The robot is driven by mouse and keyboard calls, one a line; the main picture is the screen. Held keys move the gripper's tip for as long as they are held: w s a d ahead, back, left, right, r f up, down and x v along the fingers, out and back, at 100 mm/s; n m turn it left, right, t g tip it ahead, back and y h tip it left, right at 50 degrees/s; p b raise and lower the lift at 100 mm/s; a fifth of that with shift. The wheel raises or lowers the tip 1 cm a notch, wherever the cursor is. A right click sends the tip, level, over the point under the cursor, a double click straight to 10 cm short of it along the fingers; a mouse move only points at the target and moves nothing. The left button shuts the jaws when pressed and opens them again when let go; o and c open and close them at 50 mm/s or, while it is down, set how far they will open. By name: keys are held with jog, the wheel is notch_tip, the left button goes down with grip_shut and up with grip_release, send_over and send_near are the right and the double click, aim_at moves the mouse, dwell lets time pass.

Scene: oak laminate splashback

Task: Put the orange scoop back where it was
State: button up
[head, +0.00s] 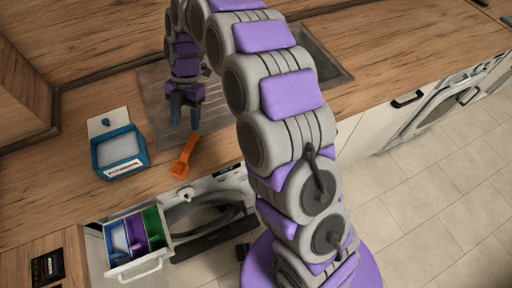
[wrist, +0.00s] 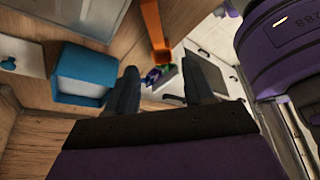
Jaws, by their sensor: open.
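My gripper (head: 186,118) is open and empty, pointing down over the grooved drainboard, a little behind and right of the scoop. In the wrist view its two dark fingers (wrist: 162,80) stand apart with nothing between them.
A sink (head: 318,58) lies behind my arm. Bare counter (head: 385,75) extends right. A dark panel (head: 47,266) is at lower left.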

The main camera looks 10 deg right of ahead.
jog(key=s+d+r+m+t, duration=0.1)
jog(key=s+d+r+m, duration=0.8)
jog(key=s+d+m, duration=0.35)
jog(key=s+d+m+h, duration=0.1)
jog(key=s+d+m, duration=0.4)
jog(key=s+m, duration=0.3)
jog(key=s+d+m+t+h, duration=0.1)
jog(key=s+d+m, duration=0.5)
jog(key=s+m, duration=0.3)
jog(key=shift+s+d+f, duration=0.3)
jog(key=shift+s+f, duration=0.1)
jog(key=shift+s, duration=0.4)
jog(key=shift+c, duration=0.2)
